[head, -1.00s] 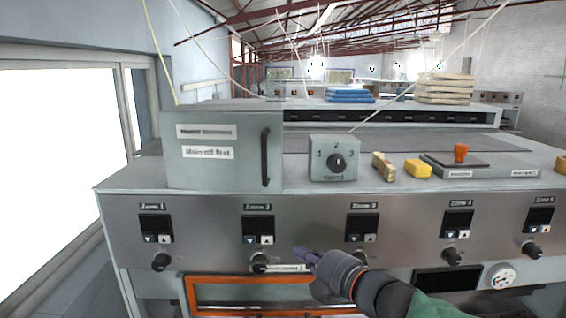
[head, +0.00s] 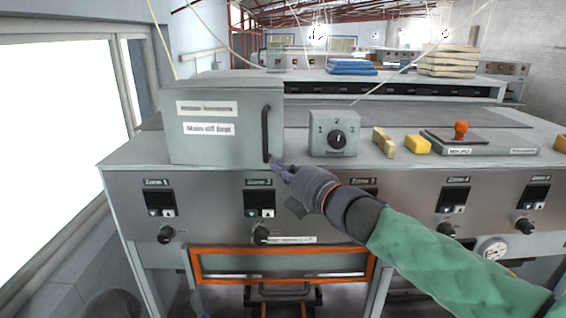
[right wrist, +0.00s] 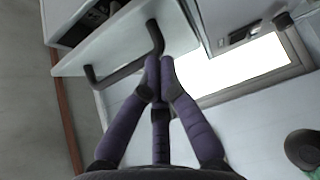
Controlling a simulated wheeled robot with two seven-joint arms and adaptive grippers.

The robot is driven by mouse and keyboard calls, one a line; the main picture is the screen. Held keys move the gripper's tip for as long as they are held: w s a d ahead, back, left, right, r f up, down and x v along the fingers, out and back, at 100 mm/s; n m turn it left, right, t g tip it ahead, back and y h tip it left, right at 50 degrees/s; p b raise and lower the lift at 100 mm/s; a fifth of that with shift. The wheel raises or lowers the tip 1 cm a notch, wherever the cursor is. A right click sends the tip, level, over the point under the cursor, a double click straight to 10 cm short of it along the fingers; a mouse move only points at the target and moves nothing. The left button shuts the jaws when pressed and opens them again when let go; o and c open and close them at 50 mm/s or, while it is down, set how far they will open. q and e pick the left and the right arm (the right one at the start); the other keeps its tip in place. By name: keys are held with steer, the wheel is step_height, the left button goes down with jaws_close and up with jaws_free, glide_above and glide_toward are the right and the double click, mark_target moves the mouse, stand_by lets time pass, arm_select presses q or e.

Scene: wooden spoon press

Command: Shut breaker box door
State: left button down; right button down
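The breaker box (head: 225,145) is a grey box with two white labels, standing at the left on the press console. Its door has a black vertical handle (head: 265,134) near the right edge. In the right wrist view the handle (right wrist: 125,72) spans the pale door panel (right wrist: 110,48), with a dark gap beyond the panel. How far the door stands open is hard to tell. My right gripper (head: 282,170) is at the door's lower right corner, just below the handle. Its purple fingers (right wrist: 161,68) are together and empty, close to the handle's end.
A grey dial box (head: 334,134) stands right of the breaker box. Yellow blocks (head: 417,145) and a red-knobbed stamp (head: 461,131) lie farther right. Console knobs (head: 166,234) stick out below. An orange-framed window (head: 282,264) is under the console.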

steer(key=shift+w+d+p, duration=0.2)
steer(key=shift+w+p, duration=0.45)
steer(key=shift+w, duration=1.4)
